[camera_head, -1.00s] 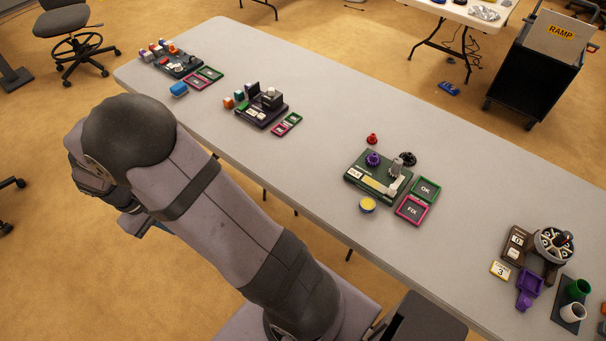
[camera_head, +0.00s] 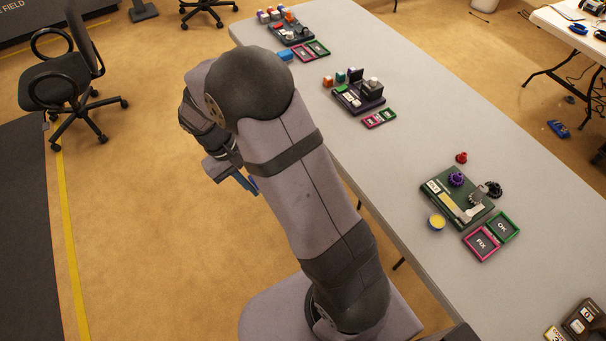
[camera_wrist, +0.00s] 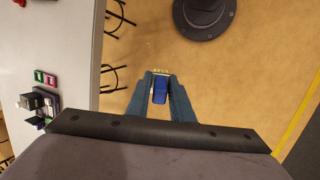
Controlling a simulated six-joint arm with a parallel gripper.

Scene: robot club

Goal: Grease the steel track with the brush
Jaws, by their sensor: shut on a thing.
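My gripper (camera_wrist: 160,98) is shut on a blue-handled brush (camera_wrist: 160,88), with pale bristles at its far tip. In the head view my gripper (camera_head: 236,176) hangs over the floor, left of the long table and well away from it; a bit of blue shows there. A dark green board (camera_head: 435,187) lies on the table at right. It bears a pale strip (camera_head: 452,206), which may be the steel track, a purple gear (camera_head: 456,179) and a grey gear (camera_head: 475,198).
The long grey table (camera_head: 400,150) carries other kits: a dark purple board (camera_head: 350,100) and a farther one (camera_head: 289,34). A pink FIX tray (camera_head: 482,244) and a green OK tray (camera_head: 504,227) lie by the green board. An office chair (camera_head: 60,85) stands at left on open floor.

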